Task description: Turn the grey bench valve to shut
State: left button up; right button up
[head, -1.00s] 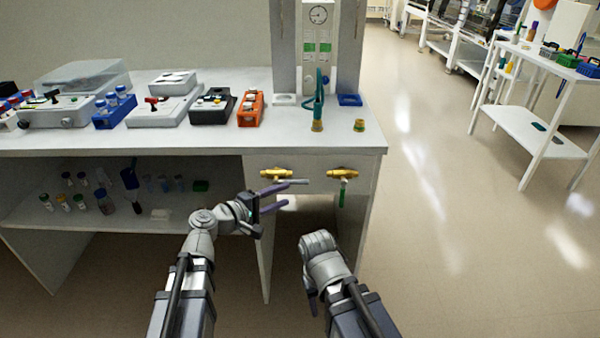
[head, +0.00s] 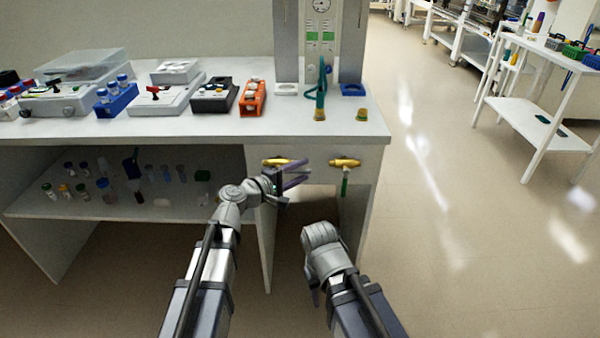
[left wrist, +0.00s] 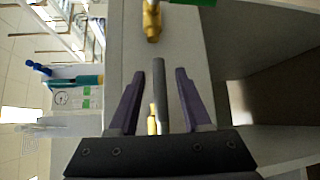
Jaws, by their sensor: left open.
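The grey bench valve has a brass body (head: 278,162) on the bench's front panel. Its grey lever (left wrist: 159,85) lies between the fingers of my left gripper in the left wrist view, with gaps on both sides. In the head view my left gripper (head: 303,171) is in front of this valve and largely hides the lever. The left gripper is open, with purple fingers. A second brass valve (head: 345,162) with a green lever (head: 345,183) pointing down is to the right; its brass body also shows in the left wrist view (left wrist: 152,20). My right gripper is mostly hidden behind its wrist.
The white benchtop (head: 220,128) carries an orange device (head: 252,98), a black device (head: 215,95) and a blue vial rack (head: 116,100). A lower shelf (head: 90,205) holds several bottles. Open floor (head: 450,220) lies right of the bench; a white cart (head: 535,120) stands beyond.

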pick_arm(q)
jog(key=shift+c, duration=0.3)
grip_shut()
dwell(1.1)
